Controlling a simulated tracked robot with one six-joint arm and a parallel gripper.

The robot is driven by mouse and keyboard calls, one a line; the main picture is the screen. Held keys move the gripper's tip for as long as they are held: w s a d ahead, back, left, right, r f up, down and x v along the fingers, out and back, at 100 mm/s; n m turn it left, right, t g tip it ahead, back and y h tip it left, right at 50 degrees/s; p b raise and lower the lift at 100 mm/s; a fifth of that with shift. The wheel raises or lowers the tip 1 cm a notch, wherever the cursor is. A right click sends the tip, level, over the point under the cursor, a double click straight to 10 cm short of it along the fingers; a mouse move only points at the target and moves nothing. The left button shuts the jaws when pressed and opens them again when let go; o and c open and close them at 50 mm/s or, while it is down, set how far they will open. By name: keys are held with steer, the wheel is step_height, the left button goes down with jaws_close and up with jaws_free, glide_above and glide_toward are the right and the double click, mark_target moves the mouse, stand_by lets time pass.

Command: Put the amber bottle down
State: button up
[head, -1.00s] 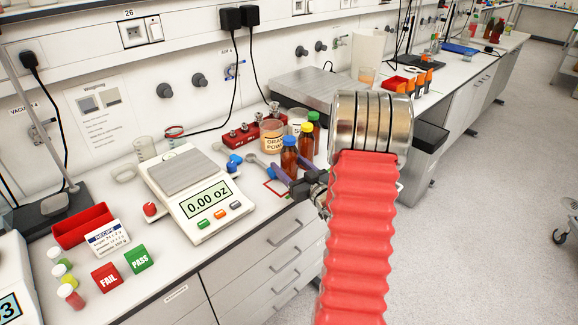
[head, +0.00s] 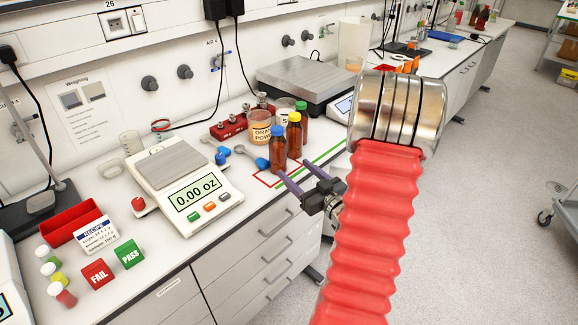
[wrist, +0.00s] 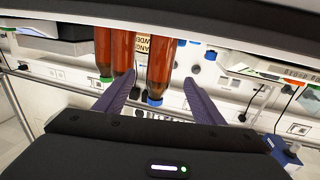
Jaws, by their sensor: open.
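A scale (head: 205,209) reading 0.00 oz stands left of the bottles, with blue-ended scoops (head: 246,154) between. An orange powder jar (head: 260,127) and a red weight block (head: 229,127) are behind. A green line (head: 325,156) marks the bench right of the bottles.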

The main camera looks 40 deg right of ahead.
steer(key=shift+s+a, duration=0.15)
steer(key=shift+s, duration=0.5)
steer(key=shift+w, duration=0.1)
steer(key=w+a+r+g+h, duration=0.1)
steer(key=w+a+r+g, duration=0.2)
steer(key=a+r, duration=0.25)
steer(key=w+a+r+g+h, duration=0.1)
steer(key=w+a+r+g, duration=0.1)
steer(key=a+r+g, duration=0.35)
steer(key=s+a+n+g+y, duration=0.1)
steer(key=s+a+g+y, duration=0.1)
steer(key=s+a, duration=0.7)
steer(key=s+a+n+g+y, duration=0.1)
steer(key=s+a+y, duration=0.2)
steer(key=s+a, duration=0.6)
steer(key=a+r, duration=0.1)
steer(key=a, duration=0.6)
steer(key=shift+a+g, duration=0.35)
